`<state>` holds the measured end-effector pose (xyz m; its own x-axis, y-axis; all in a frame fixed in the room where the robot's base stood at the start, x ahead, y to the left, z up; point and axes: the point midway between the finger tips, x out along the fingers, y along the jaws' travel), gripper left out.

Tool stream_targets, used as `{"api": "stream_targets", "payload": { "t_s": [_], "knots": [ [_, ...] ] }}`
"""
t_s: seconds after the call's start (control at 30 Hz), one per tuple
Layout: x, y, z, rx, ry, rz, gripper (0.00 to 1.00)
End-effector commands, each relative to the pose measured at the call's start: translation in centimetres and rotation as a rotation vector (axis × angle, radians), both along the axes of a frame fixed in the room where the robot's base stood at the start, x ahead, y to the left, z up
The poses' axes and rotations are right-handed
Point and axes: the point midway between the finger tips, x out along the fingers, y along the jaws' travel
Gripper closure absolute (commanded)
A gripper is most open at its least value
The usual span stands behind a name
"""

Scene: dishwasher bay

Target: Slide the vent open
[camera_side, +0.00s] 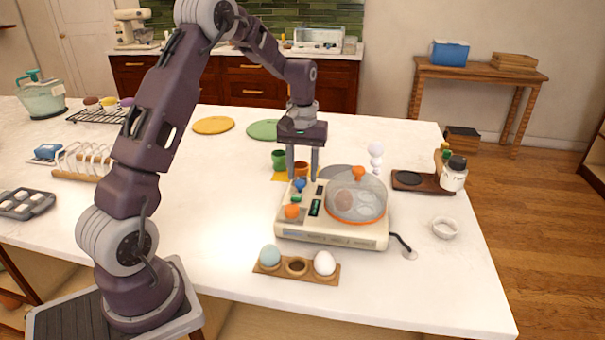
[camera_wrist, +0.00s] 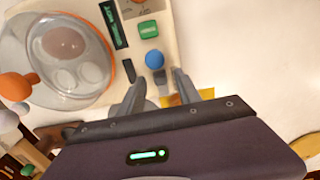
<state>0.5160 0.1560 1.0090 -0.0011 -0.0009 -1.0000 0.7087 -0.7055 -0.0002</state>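A cream egg cooker (camera_side: 330,233) stands on the white counter, with a clear domed lid (camera_side: 356,196) that has an orange rim and orange knob. Its panel carries a blue knob (camera_side: 299,184), a green button (camera_side: 296,198), a dark display (camera_side: 315,207) and an orange knob (camera_side: 292,211). My gripper (camera_side: 302,178) points down over the panel's far end, fingers apart and empty. In the wrist view the blue knob (camera_wrist: 154,60) lies just beyond the gap between the fingertips (camera_wrist: 158,76). A small dark slot or slider (camera_wrist: 129,70) is beside the left fingertip. I cannot tell which part is the vent.
A wooden egg holder (camera_side: 297,267) with two eggs sits in front of the cooker. Green (camera_side: 279,158) and orange cups stand behind it. A dark-topped wooden tray (camera_side: 422,182) with a white jar (camera_side: 454,178) and a white ring (camera_side: 445,228) are at right. The counter's front right is clear.

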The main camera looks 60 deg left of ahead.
Motion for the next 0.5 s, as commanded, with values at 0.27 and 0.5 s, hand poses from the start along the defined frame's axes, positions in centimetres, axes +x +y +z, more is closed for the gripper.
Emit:
{"api": "stream_targets", "payload": {
  "t_s": [0.27,0.5],
  "knots": [
    [0.01,-0.02,-1.01,0.001,-0.001,-0.001,0.6],
    [0.0,-0.03,-0.98,0.001,-0.001,-0.002,0.93]
  ]
}}
